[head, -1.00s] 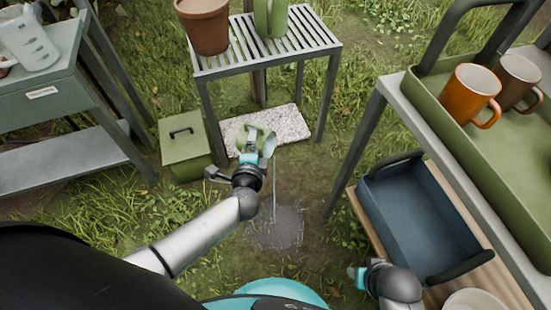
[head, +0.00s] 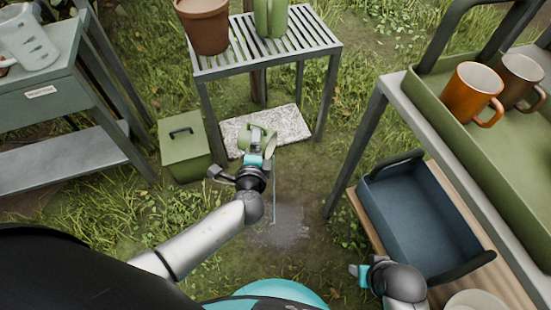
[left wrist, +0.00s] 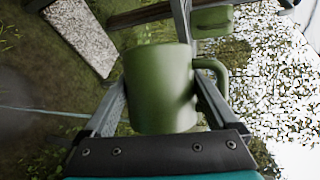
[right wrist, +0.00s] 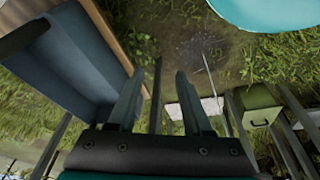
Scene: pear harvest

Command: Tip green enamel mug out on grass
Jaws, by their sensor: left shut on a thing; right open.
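The green enamel mug (head: 258,137) is held in my left gripper (head: 256,158), above the ground in front of the slatted stand. In the left wrist view the mug (left wrist: 160,90) sits between the two fingers (left wrist: 158,108), with its handle to the right. The mug is tipped, and a thin stream of liquid (head: 274,195) falls from it. The stream lands on a wet patch (head: 282,228) of ground bordered by grass (head: 235,262). My right gripper (head: 358,275) is open and empty beside the blue tray; its fingers (right wrist: 158,90) show apart in the right wrist view.
A slatted stand (head: 285,45) holds a terracotta pot (head: 203,25). Below are a stone slab (head: 290,122) and a green lidded box (head: 185,150). At right, a shelf has a green tray (head: 520,150) with orange (head: 470,92) and brown mugs (head: 518,80), above a blue tray (head: 415,215).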

